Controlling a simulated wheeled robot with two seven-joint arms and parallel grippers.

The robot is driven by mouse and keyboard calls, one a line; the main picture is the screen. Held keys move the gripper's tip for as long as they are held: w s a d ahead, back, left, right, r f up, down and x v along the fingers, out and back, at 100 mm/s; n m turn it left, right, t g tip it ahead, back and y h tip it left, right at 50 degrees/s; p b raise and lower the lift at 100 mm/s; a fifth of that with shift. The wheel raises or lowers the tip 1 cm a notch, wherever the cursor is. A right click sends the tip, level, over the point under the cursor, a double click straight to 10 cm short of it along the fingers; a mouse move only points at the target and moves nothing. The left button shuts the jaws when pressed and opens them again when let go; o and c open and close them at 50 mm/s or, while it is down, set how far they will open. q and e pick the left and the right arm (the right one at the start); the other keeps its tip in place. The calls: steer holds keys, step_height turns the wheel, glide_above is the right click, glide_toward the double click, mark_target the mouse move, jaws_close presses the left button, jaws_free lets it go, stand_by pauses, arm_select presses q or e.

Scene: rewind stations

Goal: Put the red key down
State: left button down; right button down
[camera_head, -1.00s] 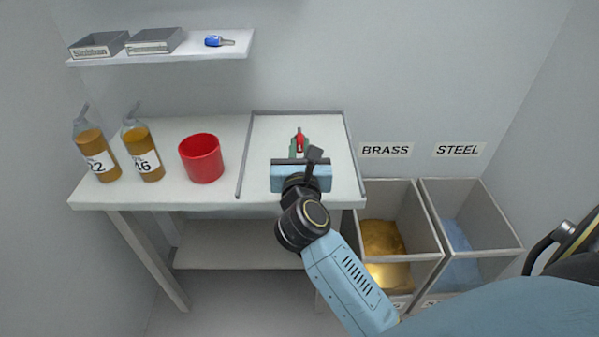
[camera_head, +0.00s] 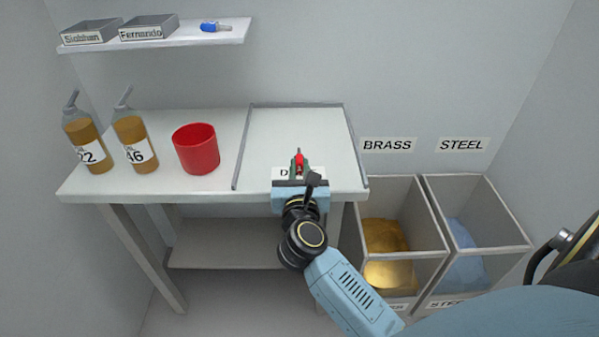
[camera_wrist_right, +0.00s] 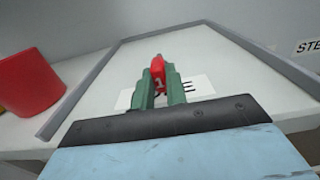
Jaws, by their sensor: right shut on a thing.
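The red key (camera_head: 299,158) is between the fingertips of my right gripper (camera_head: 299,168). It also shows in the right wrist view (camera_wrist_right: 158,70), held between the two green fingers (camera_wrist_right: 160,88). My right gripper is shut on the key over the front part of the framed tray area (camera_head: 296,135) on the table. A white label lies under the fingers, its text partly hidden. I cannot tell whether the key touches the surface. My left gripper is not in view.
A red cup (camera_head: 196,149) stands left of the tray, with two amber bottles (camera_head: 134,140) farther left. Bins marked BRASS (camera_head: 402,210) and STEEL (camera_head: 478,210) stand to the right. A shelf (camera_head: 160,37) holds two labelled boxes and a blue key (camera_head: 214,27). The tray's back is clear.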

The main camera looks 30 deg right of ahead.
stand_by(0.3)
steer(key=shift+f, duration=0.15)
steer(key=c, duration=1.4)
jaws_free()
